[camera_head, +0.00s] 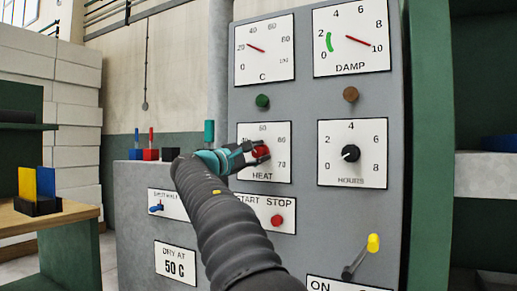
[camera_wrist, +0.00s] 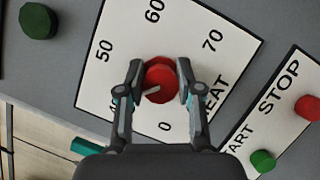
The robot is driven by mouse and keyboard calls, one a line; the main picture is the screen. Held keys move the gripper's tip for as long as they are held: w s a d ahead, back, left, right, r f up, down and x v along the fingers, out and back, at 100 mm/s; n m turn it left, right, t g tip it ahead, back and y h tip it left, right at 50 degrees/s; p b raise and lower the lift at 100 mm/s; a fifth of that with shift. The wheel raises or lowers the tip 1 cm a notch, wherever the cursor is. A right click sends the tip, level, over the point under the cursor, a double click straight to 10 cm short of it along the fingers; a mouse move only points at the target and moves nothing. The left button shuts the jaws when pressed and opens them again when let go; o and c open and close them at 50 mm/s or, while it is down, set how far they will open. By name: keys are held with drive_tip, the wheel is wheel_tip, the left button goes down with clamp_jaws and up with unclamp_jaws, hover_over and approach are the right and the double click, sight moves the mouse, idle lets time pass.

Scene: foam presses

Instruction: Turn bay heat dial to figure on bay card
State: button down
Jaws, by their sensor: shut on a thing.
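The red heat dial (camera_head: 261,152) sits on a white HEAT plate (camera_head: 280,173) on the grey panel. The dial also shows in the wrist view (camera_wrist: 161,76), with a white pointer mark aimed toward the lower left, near the partly hidden 40. The plate's 50, 60 and 70 are readable there. My gripper (camera_wrist: 157,82) is shut on the dial, one finger on each side; in the head view my gripper (camera_head: 250,152) covers part of the plate's left side. The bay card (camera_head: 175,264) reads DRY AT 50 C.
An HOURS dial (camera_head: 351,153) is to the right. A START STOP plate with a red button (camera_head: 277,220) is below, and a yellow-tipped lever (camera_head: 373,243) stands out at lower right. Green (camera_head: 262,101) and brown (camera_head: 350,94) round pieces are above, under two gauges.

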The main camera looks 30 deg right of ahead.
drive_tip(key=m+p, duration=0.1)
drive_tip(key=m, duration=0.1)
drive_tip(key=m+g+y+p, duration=0.1)
drive_tip(key=m, duration=0.2)
drive_tip(key=shift+m+y, duration=0.3)
drive_tip(key=shift+m+g+y+p, duration=0.3)
drive_tip(key=shift+m+y+p, duration=0.4)
drive_tip(key=shift+m, duration=0.7)
drive_tip(key=shift+f, duration=0.1)
drive_tip(key=c, duration=0.8)
unclamp_jaws()
drive_tip(key=shift+o, duration=0.2)
drive_tip(key=shift+a, duration=0.1)
drive_tip(key=v, duration=1.2)
